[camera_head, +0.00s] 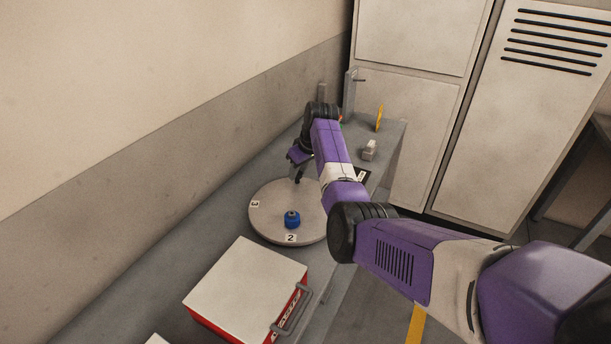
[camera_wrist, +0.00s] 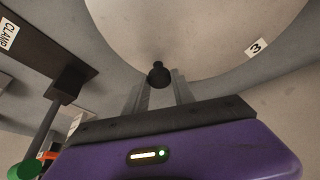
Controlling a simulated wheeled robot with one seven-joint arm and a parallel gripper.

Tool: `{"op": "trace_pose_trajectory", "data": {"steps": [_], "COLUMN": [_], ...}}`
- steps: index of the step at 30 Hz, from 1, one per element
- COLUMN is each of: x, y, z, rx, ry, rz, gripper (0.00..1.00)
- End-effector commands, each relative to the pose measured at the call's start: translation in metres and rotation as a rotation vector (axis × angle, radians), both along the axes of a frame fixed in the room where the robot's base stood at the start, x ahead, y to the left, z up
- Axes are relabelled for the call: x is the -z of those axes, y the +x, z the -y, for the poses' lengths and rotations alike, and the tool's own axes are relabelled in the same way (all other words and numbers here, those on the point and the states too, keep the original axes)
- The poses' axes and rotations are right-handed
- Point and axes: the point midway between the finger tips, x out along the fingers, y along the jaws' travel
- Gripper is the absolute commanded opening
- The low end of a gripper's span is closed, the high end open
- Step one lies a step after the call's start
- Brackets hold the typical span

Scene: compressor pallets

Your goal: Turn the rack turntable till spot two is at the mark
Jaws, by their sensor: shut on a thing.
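The round grey turntable (camera_head: 265,211) lies on the bench. Its label 2 (camera_head: 290,238) is at the near edge and its label 3 (camera_head: 254,204) at the left edge. A blue round part (camera_head: 292,219) sits on the disc just behind label 2. My gripper (camera_head: 298,179) is at the far edge of the turntable. In the wrist view its jaws (camera_wrist: 159,88) are shut on a small dark knob (camera_wrist: 158,74) at the disc's rim, and label 3 (camera_wrist: 257,47) shows to the right. My arm hides the disc's right side. I cannot make out the mark.
A white-topped red case (camera_head: 245,285) with a grey handle stands in front of the turntable. Behind are a small pale block (camera_head: 369,150), a yellow piece (camera_head: 380,117) and a grey post (camera_head: 349,95). The wall runs along the left.

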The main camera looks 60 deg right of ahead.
Motion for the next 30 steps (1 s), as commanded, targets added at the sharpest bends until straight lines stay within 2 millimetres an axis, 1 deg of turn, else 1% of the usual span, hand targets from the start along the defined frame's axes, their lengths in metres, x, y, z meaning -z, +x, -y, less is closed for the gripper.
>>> {"op": "trace_pose_trajectory", "data": {"steps": [12,30], "x": [0.0,0.0], "y": [0.02,0.042], "z": [-0.011,-0.034], "rx": [-0.208,-0.508], "ry": [-0.004,-0.003], "rz": [0.004,0.004], "gripper": [0.0,0.0]}}
